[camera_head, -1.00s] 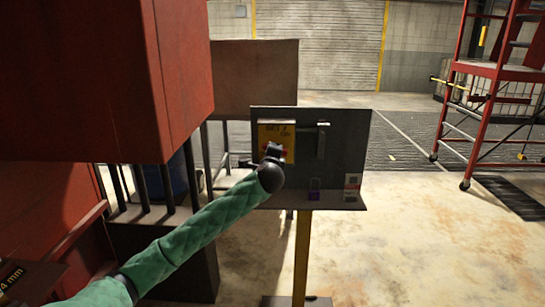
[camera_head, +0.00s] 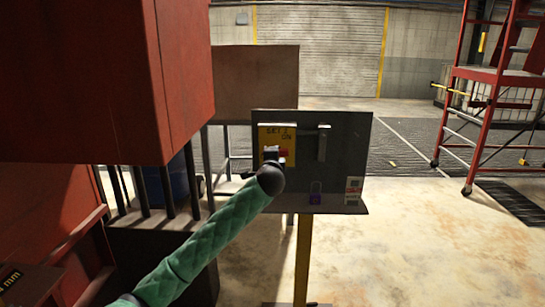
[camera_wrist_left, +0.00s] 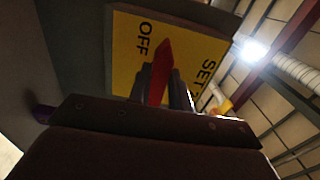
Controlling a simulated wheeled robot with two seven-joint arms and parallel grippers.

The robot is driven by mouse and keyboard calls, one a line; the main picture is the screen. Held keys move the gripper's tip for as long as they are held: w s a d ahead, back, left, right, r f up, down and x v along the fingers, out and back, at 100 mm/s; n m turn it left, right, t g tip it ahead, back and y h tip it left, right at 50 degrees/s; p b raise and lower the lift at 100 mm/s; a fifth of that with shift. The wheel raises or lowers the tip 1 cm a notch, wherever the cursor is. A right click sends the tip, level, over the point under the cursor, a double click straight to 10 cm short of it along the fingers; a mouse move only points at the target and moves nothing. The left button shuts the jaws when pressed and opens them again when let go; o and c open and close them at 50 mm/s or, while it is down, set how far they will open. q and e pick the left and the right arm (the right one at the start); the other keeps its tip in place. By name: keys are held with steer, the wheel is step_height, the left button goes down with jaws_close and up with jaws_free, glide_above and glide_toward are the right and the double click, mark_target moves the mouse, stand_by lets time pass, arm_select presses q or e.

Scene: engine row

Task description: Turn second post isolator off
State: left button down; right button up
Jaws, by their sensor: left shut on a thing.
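The post isolator is a grey panel (camera_head: 350,150) on a yellow post (camera_head: 302,250), with a yellow plate (camera_head: 265,136) reading SET 2 and ON at the top. My left gripper (camera_head: 273,155) is at the plate and covers its lower part. A bit of the red handle (camera_head: 283,152) shows beside the gripper. In the left wrist view the fingers (camera_wrist_left: 163,88) are shut on the red pointed handle (camera_wrist_left: 161,70). Its tip lies on the yellow plate (camera_wrist_left: 190,52), close beside the word OFF. My right gripper is not in view.
A grey bar handle (camera_head: 322,143) stands on the panel right of the plate. A purple padlock (camera_head: 315,193) and a small labelled block (camera_head: 353,190) are on the ledge. A red machine housing (camera_head: 90,80) is close at left. Floor at right is open before a red ladder (camera_head: 490,90).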

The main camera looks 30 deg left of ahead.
arm_select(q)
steer(key=c, duration=1.3)
jaws_free()
steer(key=b+v, duration=0.2)
steer(key=v, duration=0.5)
steer(key=shift+s+d, duration=0.15)
steer(key=shift+s, duration=0.25)
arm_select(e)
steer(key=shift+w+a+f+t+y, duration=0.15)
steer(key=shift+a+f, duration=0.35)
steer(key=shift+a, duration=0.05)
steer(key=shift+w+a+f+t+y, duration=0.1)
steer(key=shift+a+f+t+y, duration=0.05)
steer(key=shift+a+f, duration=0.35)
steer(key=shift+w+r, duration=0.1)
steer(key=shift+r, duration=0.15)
